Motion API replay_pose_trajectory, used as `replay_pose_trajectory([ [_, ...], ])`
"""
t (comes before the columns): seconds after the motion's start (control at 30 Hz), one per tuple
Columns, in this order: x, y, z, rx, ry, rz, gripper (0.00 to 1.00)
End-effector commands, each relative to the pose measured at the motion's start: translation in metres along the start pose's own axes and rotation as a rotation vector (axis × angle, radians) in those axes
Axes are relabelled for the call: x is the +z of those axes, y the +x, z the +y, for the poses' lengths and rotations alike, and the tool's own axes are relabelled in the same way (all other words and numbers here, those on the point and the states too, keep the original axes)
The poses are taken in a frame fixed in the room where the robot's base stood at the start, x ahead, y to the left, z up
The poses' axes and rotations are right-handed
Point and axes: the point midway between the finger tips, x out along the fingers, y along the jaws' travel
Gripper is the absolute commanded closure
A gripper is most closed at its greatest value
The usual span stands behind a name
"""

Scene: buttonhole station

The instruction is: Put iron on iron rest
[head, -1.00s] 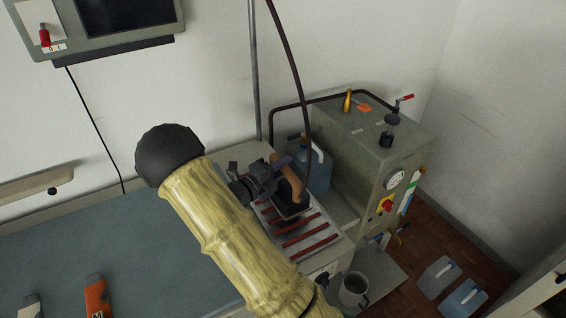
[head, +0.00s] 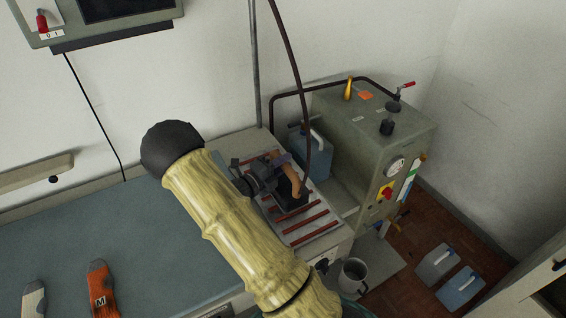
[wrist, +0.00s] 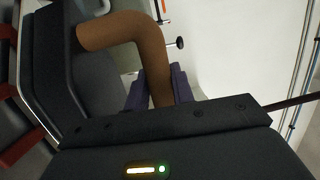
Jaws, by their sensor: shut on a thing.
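The iron (head: 291,194) has a dark body and a brown handle, with a dark hose rising from it. It is over the far part of the iron rest (head: 308,228), a pale plate with several red-brown bars. Whether its sole touches the bars cannot be told. My gripper (head: 279,168) is shut on the iron's handle, reaching in from the left. In the wrist view the brown handle (wrist: 152,75) runs between the purple-grey finger pads. The iron's underside is hidden.
A grey-green boiler cabinet (head: 376,140) with gauge and valves stands right of the rest. A blue canister (head: 316,158) is close behind the iron. A metal mug (head: 353,275) sits on a low shelf. The blue-green table top (head: 90,240) has two sock-like pieces at the front left.

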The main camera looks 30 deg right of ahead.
Motion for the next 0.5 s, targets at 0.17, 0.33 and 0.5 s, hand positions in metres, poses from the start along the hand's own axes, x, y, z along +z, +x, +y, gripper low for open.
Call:
replay_pose_trajectory([
  [0.17, 0.0, -0.0001, 0.0007, 0.0, 0.0, 0.0, 0.54],
  [0.33, 0.0, -0.0001, 0.0007, 0.0, 0.0, 0.0, 0.54],
  [0.5, 0.0, -0.0003, -0.0016, 0.0, 0.0, 0.0, 0.54],
])
